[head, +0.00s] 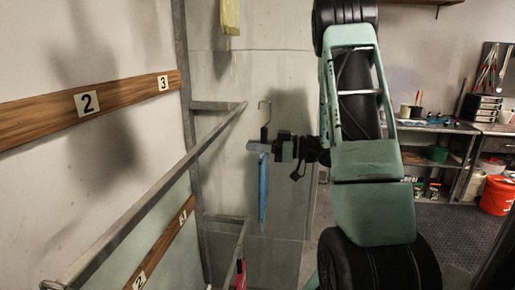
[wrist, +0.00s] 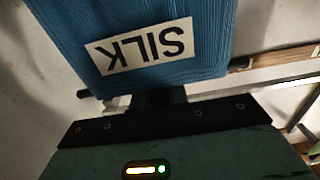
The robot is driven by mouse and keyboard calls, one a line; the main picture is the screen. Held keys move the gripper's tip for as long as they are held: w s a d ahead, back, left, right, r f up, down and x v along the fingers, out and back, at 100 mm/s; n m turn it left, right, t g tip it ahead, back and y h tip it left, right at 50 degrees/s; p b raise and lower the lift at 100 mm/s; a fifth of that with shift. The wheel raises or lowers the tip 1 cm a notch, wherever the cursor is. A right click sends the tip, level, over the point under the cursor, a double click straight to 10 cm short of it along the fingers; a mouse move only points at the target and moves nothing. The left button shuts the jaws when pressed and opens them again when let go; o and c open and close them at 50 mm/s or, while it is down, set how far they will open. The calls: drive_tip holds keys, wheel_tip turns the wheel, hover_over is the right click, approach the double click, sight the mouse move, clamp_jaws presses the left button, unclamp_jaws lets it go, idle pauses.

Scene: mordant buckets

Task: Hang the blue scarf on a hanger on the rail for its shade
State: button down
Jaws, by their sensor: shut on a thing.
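The blue scarf (head: 263,190) hangs straight down from a hanger (head: 264,108) whose metal hook points up. My gripper (head: 266,146) is shut on the hanger, just below the hook and above the scarf. In the wrist view the ribbed blue scarf (wrist: 210,25) fills the top and bears a white label reading SILK, upside down. The upper grey rail (head: 160,190) runs along the left wall. The hook is apart from the rail, a little right of its far end in the picture. In the wrist view my gripper (wrist: 160,98) is mostly hidden behind its own dark plate.
A wooden board (head: 125,97) above the rail carries numbers 2 and 3. A lower numbered board (head: 165,245) and lower rail (head: 238,250) sit below, with a red item (head: 241,274) there. A yellow piece (head: 230,17) hangs at the top. Workbench and orange bucket (head: 496,196) stand right.

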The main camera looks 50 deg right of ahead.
drive_tip(key=w+a+f+b, duration=0.1)
drive_tip(key=w+a+f, duration=0.1)
drive_tip(key=w+a, duration=0.2)
drive_tip(key=shift+w, duration=1.55)
drive_tip(key=shift+a, duration=0.15)
drive_tip(key=c, duration=1.3)
unclamp_jaws()
drive_tip(key=shift+s+f, duration=0.1)
drive_tip(key=b+v, duration=0.6)
drive_tip(key=v, duration=1.1)
drive_tip(key=shift+d+b, duration=0.2)
drive_tip(key=shift+b, duration=0.1)
